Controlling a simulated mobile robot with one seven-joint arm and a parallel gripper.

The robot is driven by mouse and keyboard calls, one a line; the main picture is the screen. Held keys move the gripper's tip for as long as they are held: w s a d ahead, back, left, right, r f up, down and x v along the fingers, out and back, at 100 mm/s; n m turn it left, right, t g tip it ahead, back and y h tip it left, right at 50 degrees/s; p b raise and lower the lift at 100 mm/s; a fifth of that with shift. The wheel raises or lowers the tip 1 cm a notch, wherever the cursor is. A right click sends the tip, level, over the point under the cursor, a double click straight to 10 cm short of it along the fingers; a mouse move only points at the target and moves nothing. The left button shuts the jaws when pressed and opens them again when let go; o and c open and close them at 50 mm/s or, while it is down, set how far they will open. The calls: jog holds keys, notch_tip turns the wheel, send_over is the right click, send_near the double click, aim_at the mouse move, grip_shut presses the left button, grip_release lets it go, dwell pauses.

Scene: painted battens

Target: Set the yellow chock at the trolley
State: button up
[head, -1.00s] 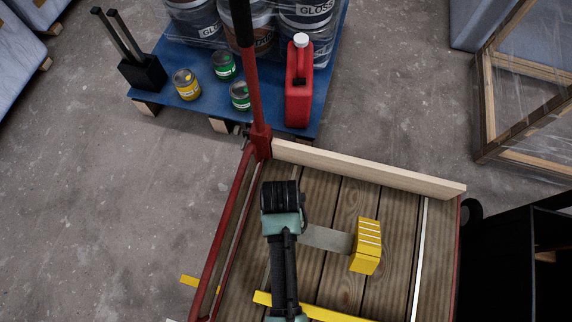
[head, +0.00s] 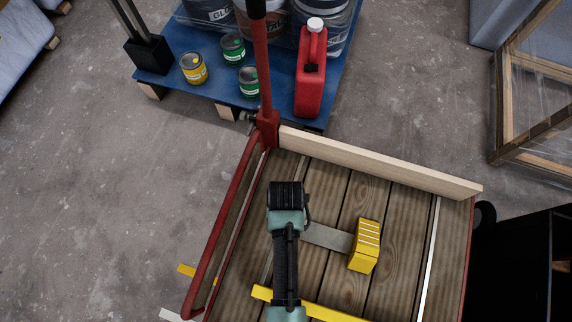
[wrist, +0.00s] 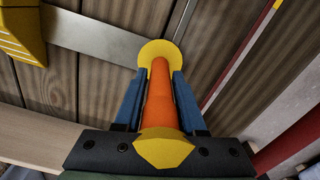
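The yellow chock (head: 362,247) is a yellow block with pale stripes on top. A flat grey metal strip (head: 328,238) joins it to an orange handle (wrist: 161,100) with yellow ends, seen in the wrist view. My gripper (wrist: 160,95) has its blue fingers closed on both sides of this handle. The chock also shows in the wrist view (wrist: 22,28), at the upper left. The trolley (head: 315,175) has a plank deck and red frame. The chock appears over the deck; its height above the planks is unclear. My arm hides the handle in the head view.
A pale wooden board (head: 380,165) stands along the deck's far edge. A yellow strip (head: 315,307) and a white strip (head: 428,265) run across the deck. A blue pallet (head: 220,92) behind holds cans and a red canister (head: 311,75). Bare floor (head: 90,210) lies left.

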jog(key=shift+o, duration=1.2)
jog(key=shift+r, duration=0.1)
notch_tip(320, 180, up, 12)
jog(key=p, duration=0.6)
jog(key=shift+r, duration=0.1)
